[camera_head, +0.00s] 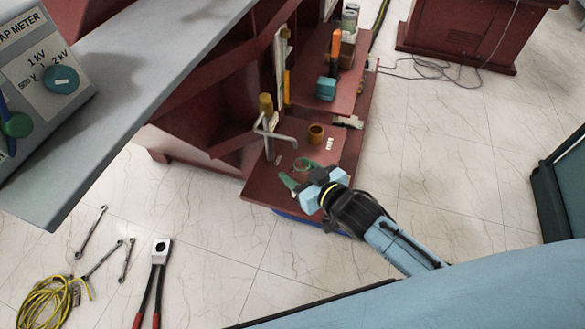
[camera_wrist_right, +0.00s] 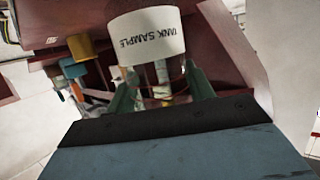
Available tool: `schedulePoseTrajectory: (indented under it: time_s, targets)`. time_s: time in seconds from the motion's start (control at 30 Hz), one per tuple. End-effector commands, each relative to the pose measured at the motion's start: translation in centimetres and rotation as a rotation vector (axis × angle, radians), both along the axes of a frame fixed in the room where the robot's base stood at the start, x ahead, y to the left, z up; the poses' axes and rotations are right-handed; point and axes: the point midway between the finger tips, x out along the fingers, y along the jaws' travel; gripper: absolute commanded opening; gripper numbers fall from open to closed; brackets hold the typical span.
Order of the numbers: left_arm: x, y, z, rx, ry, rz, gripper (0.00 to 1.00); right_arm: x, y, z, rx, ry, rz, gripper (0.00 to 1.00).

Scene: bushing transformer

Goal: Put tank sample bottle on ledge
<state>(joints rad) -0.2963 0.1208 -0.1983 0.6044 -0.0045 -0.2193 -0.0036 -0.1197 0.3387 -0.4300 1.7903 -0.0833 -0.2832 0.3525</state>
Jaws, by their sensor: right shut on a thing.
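The tank sample bottle (camera_wrist_right: 147,38) shows in the right wrist view with a white band lettered "TANK SAMPLE". My right gripper (camera_wrist_right: 158,92) is shut on it, with a green finger on each side of the part below the band. In the head view my right gripper (camera_head: 303,179) is over the front end of a dark red ledge (camera_head: 256,192). A small round greenish shape (camera_head: 304,164) shows by its fingers; I cannot tell if it is the bottle. Whether the bottle touches the ledge cannot be told. My left gripper is not in view.
A brown cup (camera_head: 316,134) and a bent grey pipe (camera_head: 272,132) stand close behind the gripper. A teal block (camera_head: 326,89) and several cans are farther back. A grey meter panel (camera_head: 48,75) is at left. Tools and a yellow cable (camera_head: 48,302) lie on the floor.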

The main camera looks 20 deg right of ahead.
Motion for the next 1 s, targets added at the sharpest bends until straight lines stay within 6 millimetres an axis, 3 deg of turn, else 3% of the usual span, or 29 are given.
schedulePoseTrajectory:
  time_s: [0.17, 0.27, 0.67, 0.7, 0.83, 1.0]
  targets:
    - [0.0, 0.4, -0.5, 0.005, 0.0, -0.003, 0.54, 2.7, 1.1, 0.0, 0.001, -0.004, 0.0, 0.28]
    - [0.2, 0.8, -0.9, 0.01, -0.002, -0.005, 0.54, 2.4, 1.0, -1.4, -0.001, 0.0, 0.0, 0.28]
    - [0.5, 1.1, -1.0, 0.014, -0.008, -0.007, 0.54, 2.4, 0.9, -1.7, 0.001, -0.003, 0.0, 0.28]
    - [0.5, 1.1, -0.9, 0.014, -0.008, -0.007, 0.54, 2.4, 0.9, -1.7, 0.001, -0.002, 0.0, 0.58]
    - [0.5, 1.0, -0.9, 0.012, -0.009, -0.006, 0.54, 2.4, 0.9, -1.7, 0.001, -0.002, 0.0, 0.74]
    - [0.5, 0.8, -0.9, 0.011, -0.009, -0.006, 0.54, 2.3, 0.9, -1.7, 0.0, -0.002, 0.0, 0.74]
